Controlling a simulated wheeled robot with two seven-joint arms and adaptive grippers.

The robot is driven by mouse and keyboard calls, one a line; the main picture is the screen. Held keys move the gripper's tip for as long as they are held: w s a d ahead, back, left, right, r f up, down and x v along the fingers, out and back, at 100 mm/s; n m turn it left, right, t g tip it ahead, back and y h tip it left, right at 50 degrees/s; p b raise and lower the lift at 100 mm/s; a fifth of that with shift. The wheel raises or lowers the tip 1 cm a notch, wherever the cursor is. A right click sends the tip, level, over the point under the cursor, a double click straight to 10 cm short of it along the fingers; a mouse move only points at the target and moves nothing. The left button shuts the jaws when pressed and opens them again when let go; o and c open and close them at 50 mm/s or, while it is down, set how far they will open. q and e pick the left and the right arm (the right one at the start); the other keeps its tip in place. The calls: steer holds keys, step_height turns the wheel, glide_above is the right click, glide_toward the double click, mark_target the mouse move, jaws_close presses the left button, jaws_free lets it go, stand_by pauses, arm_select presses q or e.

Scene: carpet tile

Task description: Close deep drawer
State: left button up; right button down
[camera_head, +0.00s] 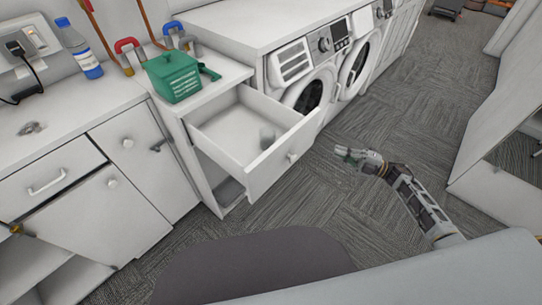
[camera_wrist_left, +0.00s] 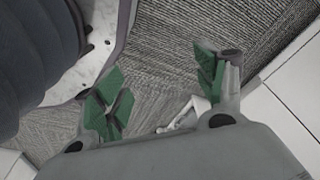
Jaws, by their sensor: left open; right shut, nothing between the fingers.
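The white deep drawer (camera_head: 285,165) stands pulled out of its cabinet in the head view, with a small knob on its front. A small pale grey object (camera_head: 267,137) shows inside it. My right gripper (camera_head: 345,155) is shut and empty, to the right of the drawer front and apart from it, above the carpet. My left gripper (camera_wrist_left: 160,95) shows in the left wrist view with its green fingers spread open and nothing between them.
A green box (camera_head: 175,77) sits on the cabinet top above the drawer. Washing machines (camera_head: 310,75) stand just beyond the drawer. A white counter with cupboards (camera_head: 80,170) is at the left. The carpet (camera_head: 370,120) right of the drawer is clear.

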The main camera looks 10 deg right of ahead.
arm_select(q)
steer(key=shift+w+d+r+b, duration=0.1)
steer(key=shift+w+d+b, duration=0.1)
steer(key=shift+w+b, duration=0.75)
steer(key=shift+w+d+b, duration=0.15)
steer(key=shift+w+b, duration=0.3)
steer(key=shift+b, duration=0.9)
arm_select(e)
steer(key=s+a+r+n+g+y, duration=0.1)
steer(key=s+r+n+g, duration=0.2)
steer(key=s+n+g, duration=0.2)
steer(key=shift+s+a+r+n+g, duration=0.15)
steer(key=shift+a+r+n+g, duration=0.15)
steer(key=shift+n+g, duration=1.5)
steer(key=shift+a, duration=0.1)
glide_toward(291, 154)
steer(key=s+a, duration=0.2)
steer(key=s, duration=0.1)
arm_select(q)
steer(key=shift+w+d+r, duration=0.1)
steer(key=shift+w+r, duration=0.15)
steer(key=shift+r, duration=0.1)
arm_select(e)
steer(key=w+a, duration=0.2)
steer(key=w, duration=0.1)
steer(key=shift+w+a, duration=0.1)
steer(key=shift+a, duration=0.25)
arm_select(q)
steer(key=shift+s+f, duration=0.1)
steer(key=shift+s, duration=0.1)
